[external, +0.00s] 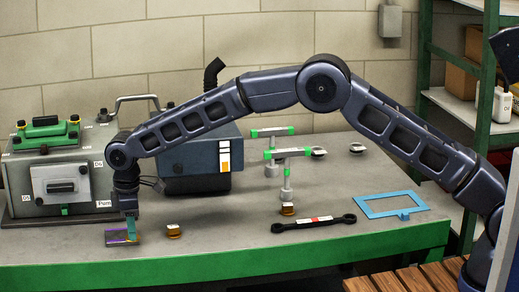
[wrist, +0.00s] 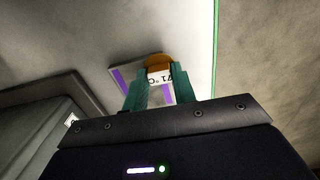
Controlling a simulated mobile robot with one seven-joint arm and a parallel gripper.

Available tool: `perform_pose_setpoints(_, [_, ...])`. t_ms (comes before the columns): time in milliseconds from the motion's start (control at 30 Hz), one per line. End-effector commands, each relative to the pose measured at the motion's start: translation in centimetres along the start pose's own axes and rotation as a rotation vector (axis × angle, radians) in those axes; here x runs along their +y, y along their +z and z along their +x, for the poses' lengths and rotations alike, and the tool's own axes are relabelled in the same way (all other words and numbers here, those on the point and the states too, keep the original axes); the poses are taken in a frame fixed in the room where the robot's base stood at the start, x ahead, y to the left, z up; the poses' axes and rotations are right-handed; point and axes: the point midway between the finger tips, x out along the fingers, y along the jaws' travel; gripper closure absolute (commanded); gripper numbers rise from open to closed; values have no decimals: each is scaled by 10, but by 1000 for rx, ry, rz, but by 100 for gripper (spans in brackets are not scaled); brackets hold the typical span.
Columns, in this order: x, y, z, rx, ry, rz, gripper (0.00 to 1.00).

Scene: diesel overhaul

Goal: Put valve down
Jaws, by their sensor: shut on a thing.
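My gripper (external: 131,227) points down at the front left of the bench, over a small square pad with purple edges (external: 116,239). In the wrist view, the green fingers of my gripper (wrist: 160,73) are shut on a small brass valve (wrist: 159,59) with a white label that seems to read 71 °C. The purple-edged pad (wrist: 119,78) shows behind the valve. I cannot tell whether the valve touches the pad. In the external view, the fingers hide the valve. Two similar brass pieces with white labels stand to the right, one near (external: 173,231) and one farther off (external: 287,209).
A grey engine block (external: 75,190) stands close behind my gripper. A dark blue box (external: 195,165) is behind to the right. A black wrench-like bar (external: 313,223), a blue frame (external: 391,205) and green-topped T-shaped parts (external: 287,153) lie or stand right. The bench's green front edge (external: 230,272) is near.

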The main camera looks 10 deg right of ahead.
Motion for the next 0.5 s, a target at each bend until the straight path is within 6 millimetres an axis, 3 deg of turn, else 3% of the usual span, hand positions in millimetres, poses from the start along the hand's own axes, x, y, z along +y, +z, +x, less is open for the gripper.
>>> perform_pose_setpoints(67, [0, 0, 2, 0, 0, 0, 100])
perform_pose_setpoints(100, [0, 0, 3, 0, 0, 0, 70])
perform_pose_setpoints(200, [0, 0, 2, 0, 0, 0, 52])
perform_pose_setpoints(500, [0, 0, 1, 0, 0, 0, 52])
